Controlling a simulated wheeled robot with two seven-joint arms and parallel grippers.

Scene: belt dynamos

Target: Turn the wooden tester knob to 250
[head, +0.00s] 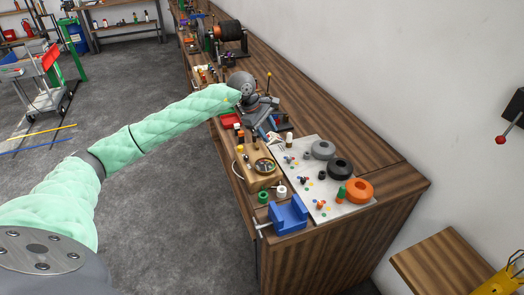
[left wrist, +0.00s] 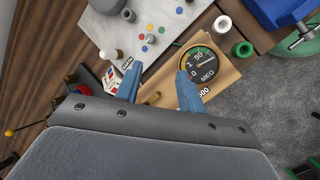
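The wooden tester (head: 254,182) is a light wood box near the front edge of the bench, with a round dial gauge (head: 264,165) on top. In the left wrist view the tester (left wrist: 212,82) shows its black gauge (left wrist: 198,66) marked MEG, with a pale needle. Printed labels show near the fingers; one seems to end in 00. In the head view the left gripper (head: 270,134) is beyond the tester. My right gripper is out of view.
A white mat (head: 325,203) with small coloured parts lies right of the tester, carrying grey, black and orange rings (head: 359,190).

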